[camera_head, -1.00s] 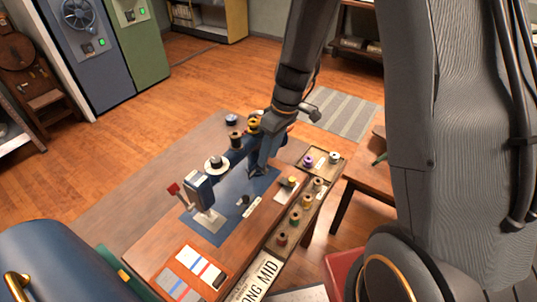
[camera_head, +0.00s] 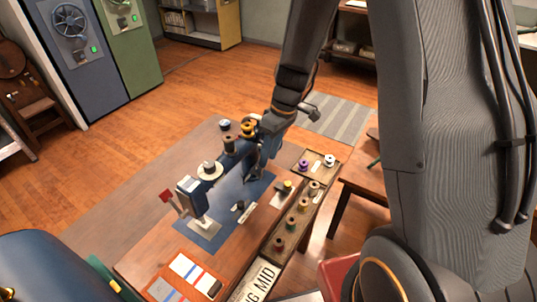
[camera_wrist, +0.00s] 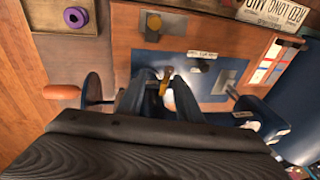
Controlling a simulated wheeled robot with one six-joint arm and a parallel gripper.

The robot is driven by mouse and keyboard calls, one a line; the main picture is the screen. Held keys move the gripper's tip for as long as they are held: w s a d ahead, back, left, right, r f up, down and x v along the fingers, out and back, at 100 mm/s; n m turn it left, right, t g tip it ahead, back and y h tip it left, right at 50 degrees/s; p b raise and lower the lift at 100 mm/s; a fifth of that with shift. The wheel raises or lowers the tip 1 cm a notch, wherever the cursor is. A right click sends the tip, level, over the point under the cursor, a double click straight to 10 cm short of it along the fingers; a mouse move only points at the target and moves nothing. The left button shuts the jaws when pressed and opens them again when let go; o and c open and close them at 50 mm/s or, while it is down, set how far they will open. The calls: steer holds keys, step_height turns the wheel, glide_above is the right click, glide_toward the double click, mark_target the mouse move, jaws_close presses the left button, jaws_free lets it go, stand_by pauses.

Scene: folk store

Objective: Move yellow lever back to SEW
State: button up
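The blue sewing machine (camera_head: 188,186) stands on a blue mat on the wooden table. A small yellow-orange lever (camera_wrist: 163,87) shows in the wrist view between the two fingers of my gripper (camera_wrist: 162,92). The fingers look apart, one on each side of the lever; I cannot tell whether either touches it. No SEW marking is readable. A small label (camera_wrist: 202,54) lies on the mat with illegible text.
A yellow spool (camera_head: 247,129) and other spools stand on top of the machine, close to my arm. A tray (camera_head: 289,231) of several spools runs along the table's right edge. A red flag-like piece (camera_head: 166,196) sticks out at the machine's left end. A purple spool (camera_wrist: 76,17) shows nearby.

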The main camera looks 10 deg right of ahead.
steer(key=shift+w+a+r, duration=0.15)
steer(key=shift+r, duration=0.1)
steer(key=shift+a+r, duration=0.15)
steer(key=shift+a, duration=0.05)
stand_by(0.4)
steer(key=p+v, duration=0.5)
steer(key=v, duration=0.2)
steer(key=shift+d+r, duration=0.15)
steer(key=shift+r, duration=0.2)
stand_by(0.4)
steer(key=shift+s, duration=0.2)
stand_by(0.3)
